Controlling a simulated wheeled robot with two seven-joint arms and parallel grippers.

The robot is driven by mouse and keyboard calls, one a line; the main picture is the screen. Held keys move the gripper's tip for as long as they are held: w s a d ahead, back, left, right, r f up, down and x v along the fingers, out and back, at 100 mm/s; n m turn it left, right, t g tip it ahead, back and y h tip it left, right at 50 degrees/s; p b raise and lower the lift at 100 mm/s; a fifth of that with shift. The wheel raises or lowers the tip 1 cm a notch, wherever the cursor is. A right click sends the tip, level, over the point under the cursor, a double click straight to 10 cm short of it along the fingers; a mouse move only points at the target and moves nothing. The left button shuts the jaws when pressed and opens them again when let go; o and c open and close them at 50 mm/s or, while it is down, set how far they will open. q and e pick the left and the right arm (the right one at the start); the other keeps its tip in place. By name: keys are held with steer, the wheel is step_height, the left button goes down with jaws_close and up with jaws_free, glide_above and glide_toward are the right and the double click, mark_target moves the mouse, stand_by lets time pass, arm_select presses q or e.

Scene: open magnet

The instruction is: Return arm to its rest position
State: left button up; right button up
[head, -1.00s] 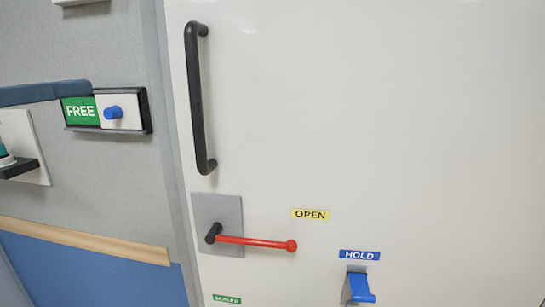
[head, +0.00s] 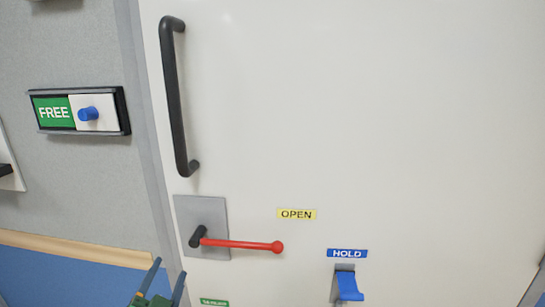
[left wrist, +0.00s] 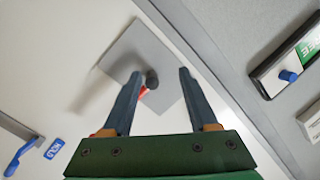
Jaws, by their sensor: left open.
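My left gripper (head: 152,278) is at the bottom left of the head view, with its two fingers apart and nothing between them. In the left wrist view my left gripper (left wrist: 156,75) is open in front of the grey latch plate (left wrist: 128,52). The red lever (head: 240,244) lies nearly level on the door, its ball end to the right below a yellow OPEN label. In the left wrist view the lever's dark pivot shows between the fingertips, apparently beyond them; contact cannot be told. My right gripper is not in view.
The white door (head: 400,120) fills the right side, with a long black handle (head: 175,100). A blue hook (head: 348,286) sits under a HOLD label. A FREE slider sign (head: 80,111) is on the grey wall, above a wooden rail (head: 70,247).

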arm_select(q)
steer(key=s+d+f+n+g+h, duration=0.1)
steer(key=s+d+f+n+g, duration=0.1)
steer(key=s+f+g, duration=0.8)
steer(key=s+d+f+n+g+h, duration=0.1)
steer(key=s+d+f+n+g, duration=0.25)
steer(key=s+f, duration=1.1)
steer(key=s+a+f+g, duration=0.1)
steer(key=s+f, duration=0.1)
steer(key=f, duration=0.6)
steer(key=s+f+g, duration=0.1)
steer(key=s+f, duration=0.1)
steer(key=f, duration=0.6)
steer(key=s+a+f+m, duration=0.1)
steer(key=s+a+f, duration=0.1)
steer(key=s+f, duration=0.6)
steer(key=s, duration=0.2)
steer(key=shift+s+a+f+g, duration=0.15)
steer(key=shift+s+f+g, duration=0.15)
steer(key=shift+s+g, duration=0.1)
